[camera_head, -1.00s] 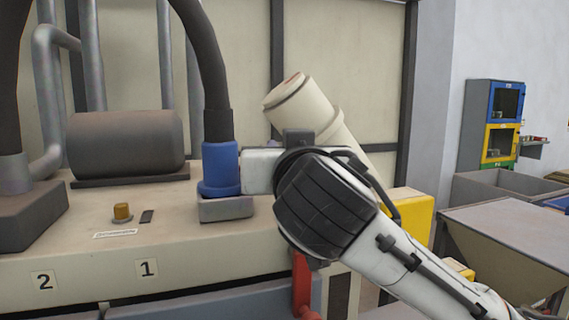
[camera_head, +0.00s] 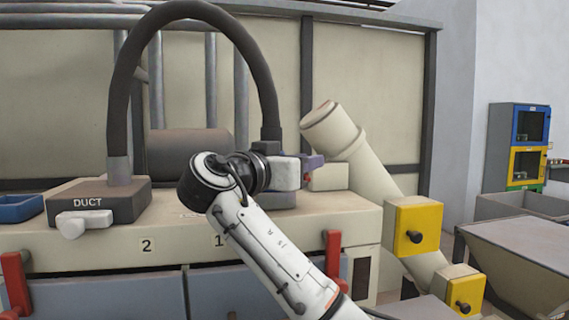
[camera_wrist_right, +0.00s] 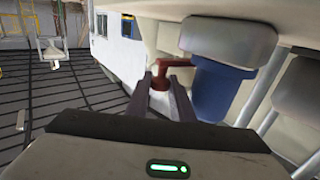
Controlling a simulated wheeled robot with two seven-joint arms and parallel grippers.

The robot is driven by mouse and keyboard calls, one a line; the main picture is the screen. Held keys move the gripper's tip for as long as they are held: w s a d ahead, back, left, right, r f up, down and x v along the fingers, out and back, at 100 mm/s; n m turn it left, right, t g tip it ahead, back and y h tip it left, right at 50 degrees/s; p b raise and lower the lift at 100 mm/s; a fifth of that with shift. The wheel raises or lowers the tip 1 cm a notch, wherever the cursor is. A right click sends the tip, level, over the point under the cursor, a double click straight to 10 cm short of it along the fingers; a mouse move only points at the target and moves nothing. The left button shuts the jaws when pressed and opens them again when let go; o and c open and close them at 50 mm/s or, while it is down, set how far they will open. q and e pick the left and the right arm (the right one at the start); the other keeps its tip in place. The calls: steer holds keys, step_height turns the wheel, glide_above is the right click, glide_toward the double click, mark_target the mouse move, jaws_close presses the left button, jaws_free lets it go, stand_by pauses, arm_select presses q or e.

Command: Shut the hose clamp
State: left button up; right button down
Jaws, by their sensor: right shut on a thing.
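A thick dark hose (camera_head: 262,80) arches from the DUCT box (camera_head: 100,203) to the spot behind my right gripper. Its blue cuff (camera_wrist_right: 214,90) shows in the right wrist view, just right of the fingers; in the head view my gripper and wrist mostly cover it. A red lever (camera_wrist_right: 178,55), apparently the clamp's handle, stands beside the cuff. My right gripper (camera_wrist_right: 163,90) is shut on the red lever, which sits between its two dark fingers. In the head view the right gripper (camera_head: 307,170) points right. My left gripper is not in view.
A beige slanted pipe (camera_head: 345,145) with a yellow box (camera_head: 412,225) stands right of the gripper. Red handles (camera_head: 333,262) stick out at the machine's front. A blue tray (camera_head: 18,208) lies far left. A grey hopper (camera_head: 515,235) stands at right.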

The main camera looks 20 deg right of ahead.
steer(key=shift+r, duration=0.15)
steer(key=c, duration=1.6)
jaws_free()
steer(key=shift+o, duration=0.3)
